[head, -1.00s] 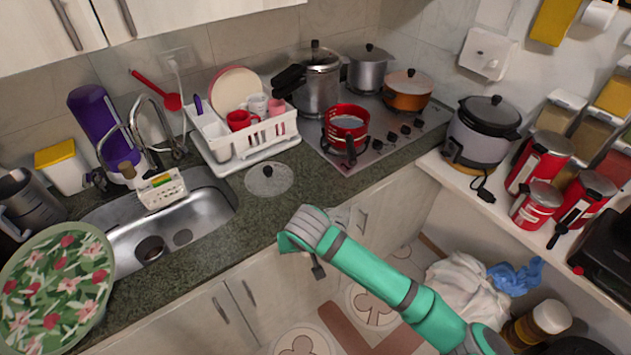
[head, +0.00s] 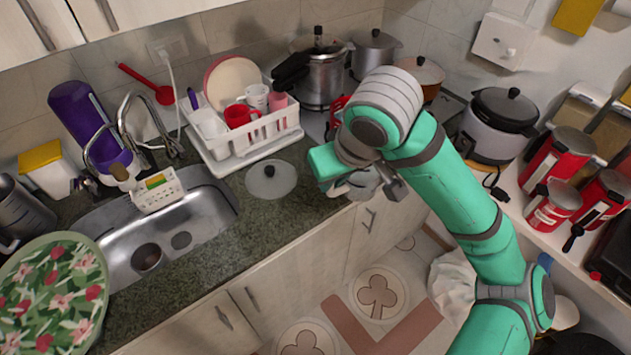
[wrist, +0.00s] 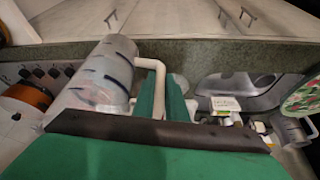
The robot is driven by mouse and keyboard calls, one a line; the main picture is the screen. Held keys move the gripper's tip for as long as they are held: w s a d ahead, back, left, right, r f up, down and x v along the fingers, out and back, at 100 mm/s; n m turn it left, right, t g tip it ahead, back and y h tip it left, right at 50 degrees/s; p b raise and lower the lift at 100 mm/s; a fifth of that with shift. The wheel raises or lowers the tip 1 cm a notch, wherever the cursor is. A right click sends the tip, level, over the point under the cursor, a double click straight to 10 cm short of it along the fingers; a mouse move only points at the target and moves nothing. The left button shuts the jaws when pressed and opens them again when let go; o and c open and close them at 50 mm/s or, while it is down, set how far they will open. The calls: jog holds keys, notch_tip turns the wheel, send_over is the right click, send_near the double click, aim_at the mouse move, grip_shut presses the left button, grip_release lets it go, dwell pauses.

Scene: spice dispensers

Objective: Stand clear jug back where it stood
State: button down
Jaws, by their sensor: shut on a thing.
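The clear jug (wrist: 108,72) shows in the wrist view as a see-through cylinder with a pale handle (wrist: 154,66). My gripper (wrist: 165,98) is shut on the jug at its handle, with the body to the left of the green fingers. In the head view my gripper is over the counter's front edge, right of the glass lid, and my arm hides most of the jug. I cannot tell whether the jug touches anything there.
A round glass lid (head: 270,179) lies on the counter. A white dish rack (head: 245,140) with cups and plates stands behind it, left of a pressure cooker (head: 318,75). The sink (head: 165,235) is at left. Free counter lies between lid and front edge.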

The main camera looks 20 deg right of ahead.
jog(key=w+a+f, duration=0.4)
jog(key=w+f, duration=0.8)
jog(key=shift+w+f, duration=0.35)
jog(key=shift+w, duration=0.05)
jog(key=shift+f, duration=0.1)
jog(key=c, duration=1.8)
grip_release()
jog(key=shift+o, duration=0.2)
jog(key=shift+s, duration=0.1)
jog(key=v, duration=1.2)
